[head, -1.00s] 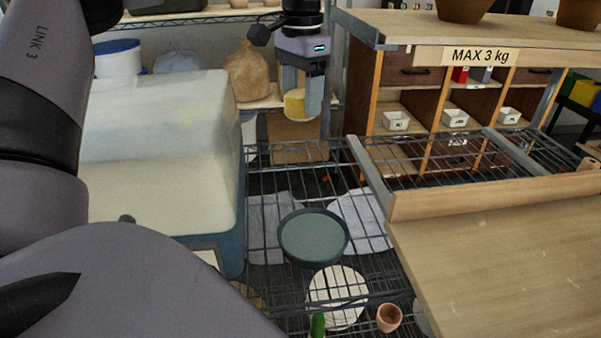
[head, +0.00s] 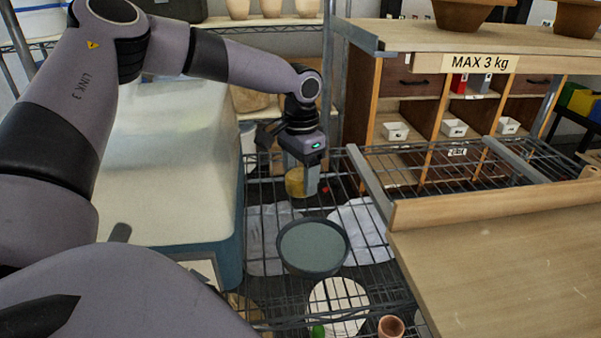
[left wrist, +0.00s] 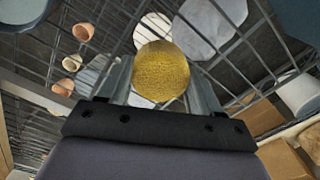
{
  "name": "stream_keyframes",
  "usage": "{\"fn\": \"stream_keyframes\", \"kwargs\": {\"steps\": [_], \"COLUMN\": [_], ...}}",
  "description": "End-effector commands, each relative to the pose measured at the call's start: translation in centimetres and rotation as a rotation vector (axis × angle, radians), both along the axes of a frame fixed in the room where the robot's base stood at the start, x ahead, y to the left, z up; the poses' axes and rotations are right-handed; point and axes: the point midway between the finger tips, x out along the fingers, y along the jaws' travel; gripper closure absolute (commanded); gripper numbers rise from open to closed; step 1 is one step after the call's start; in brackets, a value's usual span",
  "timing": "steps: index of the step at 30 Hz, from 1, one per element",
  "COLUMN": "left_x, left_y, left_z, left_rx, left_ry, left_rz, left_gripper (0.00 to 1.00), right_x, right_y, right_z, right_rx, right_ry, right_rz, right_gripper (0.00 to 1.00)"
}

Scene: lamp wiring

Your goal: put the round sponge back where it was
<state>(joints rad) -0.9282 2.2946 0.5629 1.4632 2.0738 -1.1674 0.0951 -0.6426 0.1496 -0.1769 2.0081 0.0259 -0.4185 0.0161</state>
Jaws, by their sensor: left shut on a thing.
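The round sponge (head: 295,182) is yellow and is held in my left gripper (head: 302,188), above the wire shelf. In the left wrist view the sponge (left wrist: 160,72) sits between the two fingers, with the shelf wires beyond it. One finger hides part of the sponge in the head view. A round dark-rimmed tray (head: 312,248) with a grey-green inside lies on the wire shelf, nearer than the gripper and below it. My right gripper is in neither view.
A large cream block with a blue-grey base (head: 165,190) stands left of the shelf. A wooden bench (head: 500,260) is at the right. White round and angular pieces and a small terracotta pot (head: 391,326) show around the wire rack. A cubby unit stands behind.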

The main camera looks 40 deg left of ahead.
Motion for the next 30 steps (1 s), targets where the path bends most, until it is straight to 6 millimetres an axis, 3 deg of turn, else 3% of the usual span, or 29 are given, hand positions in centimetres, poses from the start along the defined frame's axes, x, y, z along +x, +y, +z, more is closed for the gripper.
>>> {"fn": "stream_keyframes", "kwargs": {"steps": [8, 9, 11, 12, 24, 30], "left_x": [0.0, 0.0, 0.0, 0.0, 0.0, 0.5], "left_y": [0.0, 0.0, 0.0, 0.0, 0.0, 0.2], "left_z": [-0.4, -0.4, -0.3, -0.3, -0.6, 3.3], "left_rx": [0.0, 0.0, 0.0, 0.0, 0.0, 0.0], "left_ry": [0.0, 0.0, -0.001, -0.001, -0.001, -0.004], "left_rz": [0.0, 0.0, 0.001, 0.001, 0.0, 0.002], "left_gripper": [0.6, 0.33, 0.13, 0.11, 0.11, 0.11], "right_x": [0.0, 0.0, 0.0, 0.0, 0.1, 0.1], "right_y": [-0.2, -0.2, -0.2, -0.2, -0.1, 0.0], "right_z": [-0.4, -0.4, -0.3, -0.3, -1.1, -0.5], "right_rx": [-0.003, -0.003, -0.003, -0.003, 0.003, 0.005], "right_ry": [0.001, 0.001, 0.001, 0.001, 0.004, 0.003], "right_rz": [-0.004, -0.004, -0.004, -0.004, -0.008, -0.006], "right_gripper": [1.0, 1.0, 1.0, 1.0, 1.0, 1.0]}}
